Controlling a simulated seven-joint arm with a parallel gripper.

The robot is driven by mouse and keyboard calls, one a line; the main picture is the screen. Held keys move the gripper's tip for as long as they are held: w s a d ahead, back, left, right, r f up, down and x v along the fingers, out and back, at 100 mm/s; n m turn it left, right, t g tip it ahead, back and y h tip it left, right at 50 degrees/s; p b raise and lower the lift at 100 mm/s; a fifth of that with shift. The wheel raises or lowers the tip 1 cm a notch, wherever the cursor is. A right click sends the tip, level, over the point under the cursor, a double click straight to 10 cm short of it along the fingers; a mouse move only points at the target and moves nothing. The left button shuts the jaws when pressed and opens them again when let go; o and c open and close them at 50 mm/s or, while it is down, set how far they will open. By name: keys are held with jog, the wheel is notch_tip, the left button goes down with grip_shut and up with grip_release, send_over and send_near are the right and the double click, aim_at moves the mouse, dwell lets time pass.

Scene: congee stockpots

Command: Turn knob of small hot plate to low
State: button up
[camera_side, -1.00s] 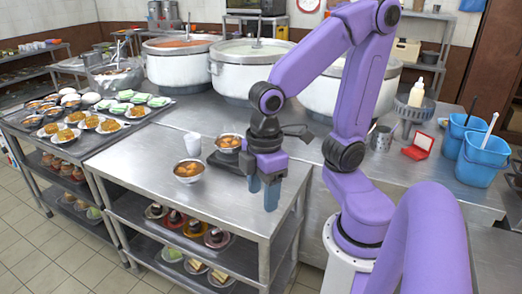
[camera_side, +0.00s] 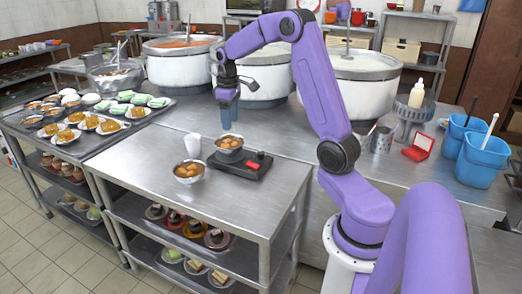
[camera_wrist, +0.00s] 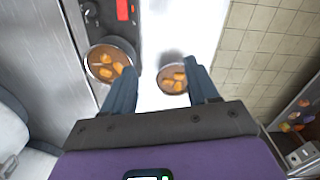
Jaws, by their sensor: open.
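The small hot plate (camera_side: 240,172) is a flat black unit on the steel table, with a red patch (camera_side: 253,165) near its front right. A metal bowl of orange food (camera_side: 229,142) sits on its back left part. In the wrist view, part of the dark plate (camera_wrist: 125,38) shows at the top with the red patch (camera_wrist: 122,10) and a round knob-like part (camera_wrist: 88,10) at its edge; the knob's setting cannot be read. My gripper (camera_side: 228,122) points down, its blue fingers apart and empty, behind and above the bowl. The fingers (camera_wrist: 160,68) also show in the wrist view.
Large pots (camera_side: 256,70) line the back. A tray of dishes (camera_side: 75,125) lies left. The table's front right is clear.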

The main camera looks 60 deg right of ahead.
aim_at(261, 152)
jog(key=s+d+f+m, duration=0.1)
jog(key=s+d, duration=0.1)
jog(key=d, duration=0.6)
jog(key=s+d+f+m, duration=0.1)
jog(key=s+d+m, duration=0.1)
jog(key=d, duration=0.6)
jog(key=f, duration=1.7)
jog(key=shift+w+a+f, duration=0.25)
jog(key=shift+a+f, duration=0.05)
jog(key=shift+c, duration=0.2)
jog(key=c, duration=1)
